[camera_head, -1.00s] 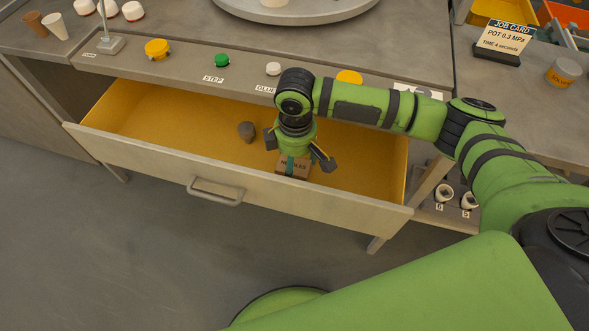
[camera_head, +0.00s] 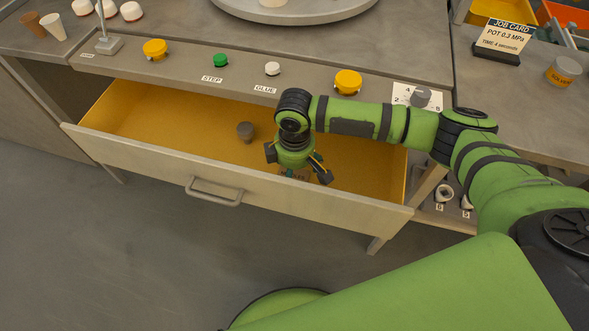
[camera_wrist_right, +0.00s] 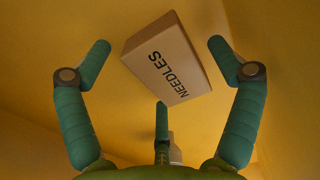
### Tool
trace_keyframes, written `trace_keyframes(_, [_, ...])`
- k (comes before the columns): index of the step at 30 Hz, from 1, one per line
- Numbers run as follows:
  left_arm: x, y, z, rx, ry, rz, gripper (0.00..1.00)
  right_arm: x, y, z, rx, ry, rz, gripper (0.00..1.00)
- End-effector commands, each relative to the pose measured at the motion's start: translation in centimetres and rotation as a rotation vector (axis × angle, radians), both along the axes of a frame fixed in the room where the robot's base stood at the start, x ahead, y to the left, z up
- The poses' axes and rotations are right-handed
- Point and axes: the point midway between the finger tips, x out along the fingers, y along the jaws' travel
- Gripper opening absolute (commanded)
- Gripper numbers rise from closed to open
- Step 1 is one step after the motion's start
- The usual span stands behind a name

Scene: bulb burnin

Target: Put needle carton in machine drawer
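The needle carton (camera_wrist_right: 165,58) is a small brown box marked NEEDLES. In the right wrist view it lies on the yellow floor of the drawer, between and beyond my spread fingers. In the head view only a bit of the carton (camera_head: 296,173) shows beneath my gripper. The machine drawer (camera_head: 245,187) is pulled open, with a pale wooden front and a yellow inside. My right gripper (camera_head: 299,170) is down inside the drawer, above the carton. Its fingers (camera_wrist_right: 160,85) are open and apart from the carton. My left gripper is not in view.
A small grey-brown cup-like object (camera_head: 245,131) is in the drawer, left of my gripper. The machine's ledge above has a yellow button (camera_head: 348,82), a green button (camera_head: 221,60), a white button (camera_head: 272,68) and a dial (camera_head: 420,98). The drawer's left part is free.

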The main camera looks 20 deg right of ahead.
Motion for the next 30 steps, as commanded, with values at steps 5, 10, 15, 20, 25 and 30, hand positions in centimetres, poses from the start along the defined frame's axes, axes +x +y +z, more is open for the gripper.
trace_keyframes(5, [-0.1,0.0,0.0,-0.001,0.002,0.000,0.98,0.0,0.0,0.0,-0.001,-0.001,0.000,0.92])
trace_keyframes(10, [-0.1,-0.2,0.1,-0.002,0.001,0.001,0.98,0.1,0.0,1.3,0.001,-0.003,0.001,0.92])
trace_keyframes(15, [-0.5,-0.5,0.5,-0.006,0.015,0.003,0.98,0.1,0.0,4.7,0.002,-0.005,0.001,0.92])
trace_keyframes(20, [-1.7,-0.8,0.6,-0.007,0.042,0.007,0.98,0.1,0.0,8.2,0.001,-0.004,0.001,0.92])
trace_keyframes(25, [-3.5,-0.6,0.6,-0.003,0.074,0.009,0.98,0.1,0.0,10.9,0.000,-0.001,0.000,0.92])
trace_keyframes(30, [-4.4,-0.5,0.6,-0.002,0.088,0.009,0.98,0.0,0.0,12.2,-0.001,-0.001,0.000,0.92])
